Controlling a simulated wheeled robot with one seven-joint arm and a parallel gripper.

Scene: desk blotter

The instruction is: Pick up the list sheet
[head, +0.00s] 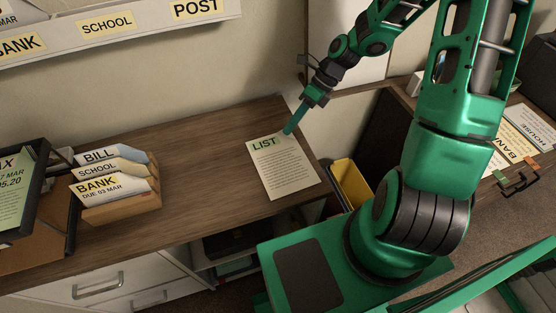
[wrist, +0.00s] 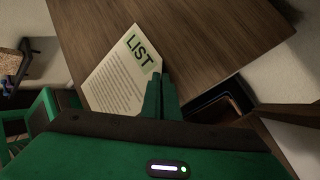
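The list sheet (head: 284,168) is a cream paper with a green LIST heading and lines of small print. It lies flat on the wooden desk near its right end in the head view. It also shows in the wrist view (wrist: 117,76). My gripper (head: 288,131) is at the sheet's top edge, beside the heading, with its fingers pointing down. In the wrist view the two green fingers (wrist: 163,88) are close together by the sheet's edge. The fingertips' contact with the paper cannot be made out, and I cannot tell whether paper is between them.
A wooden letter holder (head: 122,199) with BILL, SCHOOL and BANK papers stands left on the desk (head: 215,160). A dark tray (head: 40,190) is at far left. A yellow bin (head: 350,184) stands beyond the desk's right edge. Bare desk lies between holder and sheet.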

